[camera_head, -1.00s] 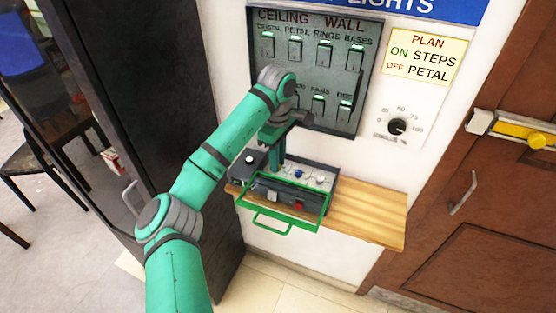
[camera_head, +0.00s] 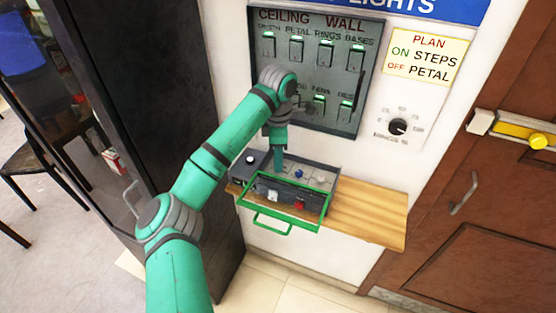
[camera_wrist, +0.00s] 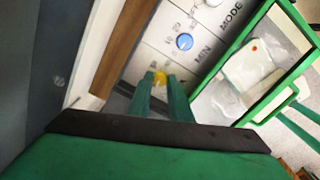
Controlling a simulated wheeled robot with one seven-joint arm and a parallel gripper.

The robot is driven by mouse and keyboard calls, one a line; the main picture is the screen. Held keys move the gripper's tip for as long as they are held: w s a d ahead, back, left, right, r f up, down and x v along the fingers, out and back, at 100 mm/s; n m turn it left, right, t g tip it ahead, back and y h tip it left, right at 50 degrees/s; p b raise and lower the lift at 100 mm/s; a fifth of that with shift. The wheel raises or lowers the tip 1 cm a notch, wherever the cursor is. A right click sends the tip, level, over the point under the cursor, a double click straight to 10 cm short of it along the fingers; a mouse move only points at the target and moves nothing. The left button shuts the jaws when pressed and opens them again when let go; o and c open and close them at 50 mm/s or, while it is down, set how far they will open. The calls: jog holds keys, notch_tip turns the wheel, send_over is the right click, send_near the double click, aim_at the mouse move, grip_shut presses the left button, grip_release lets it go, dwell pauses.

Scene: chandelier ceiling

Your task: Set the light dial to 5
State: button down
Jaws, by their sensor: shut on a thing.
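A grey control box (camera_head: 318,169) stands on the wooden shelf, with several knobs on its top panel. In the wrist view, a small yellow knob (camera_wrist: 160,77) is between the fingertips of my gripper (camera_wrist: 162,80), which is shut on it. A blue knob (camera_wrist: 184,41) is beyond it, with a scale and the word MIN beside it. The yellow knob's own scale is largely hidden by the fingers. In the head view my gripper (camera_head: 278,160) points down at the box. I cannot tell which dial is labelled as the light.
A green-framed tray (camera_head: 288,229) with a handle juts out in front of the box. A wall panel (camera_head: 320,75) with several switches is above. A black brightness dial (camera_head: 397,126) is on the wall at right. The shelf's right part (camera_head: 370,212) is bare.

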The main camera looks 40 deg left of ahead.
jog(key=shift+a+r, duration=0.1)
jog(key=shift+a, duration=0.05)
jog(key=c, duration=1.6)
grip_release()
notch_tip(320, 180, up, 11)
jog(key=shift+f, duration=0.15)
